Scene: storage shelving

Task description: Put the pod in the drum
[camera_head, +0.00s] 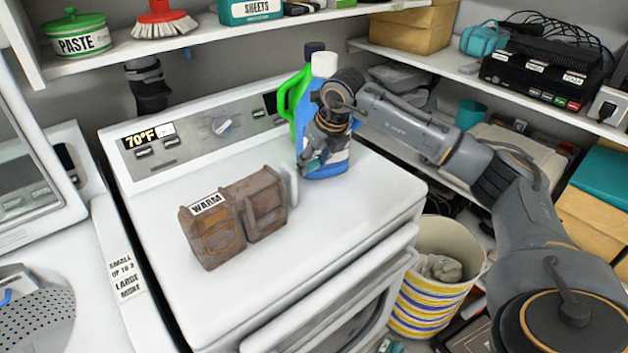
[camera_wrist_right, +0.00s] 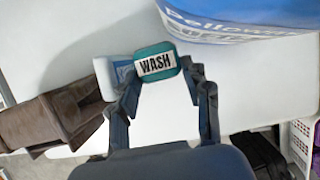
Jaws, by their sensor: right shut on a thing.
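The pod (camera_wrist_right: 156,62) is a small teal block with a white WASH label, held between the fingertips in the right wrist view. In the head view a bit of teal (camera_head: 314,163) shows at the fingertips. My right gripper (camera_head: 316,155) is shut on it, above the white dryer top and in front of the blue detergent bottle. The drum (camera_head: 40,322) shows as a perforated grey surface at the lower left, partly cut off by the picture edge. The right gripper is far to its right. My left gripper is not in view.
Two brown bags (camera_head: 215,235), one labelled WARM, stand on the dryer top (camera_head: 330,240). A small white item (camera_head: 290,183) stands beside them. The blue bottle (camera_head: 335,165) and a green-handled bottle (camera_head: 299,95) stand behind. A striped bin (camera_head: 425,310) stands at right.

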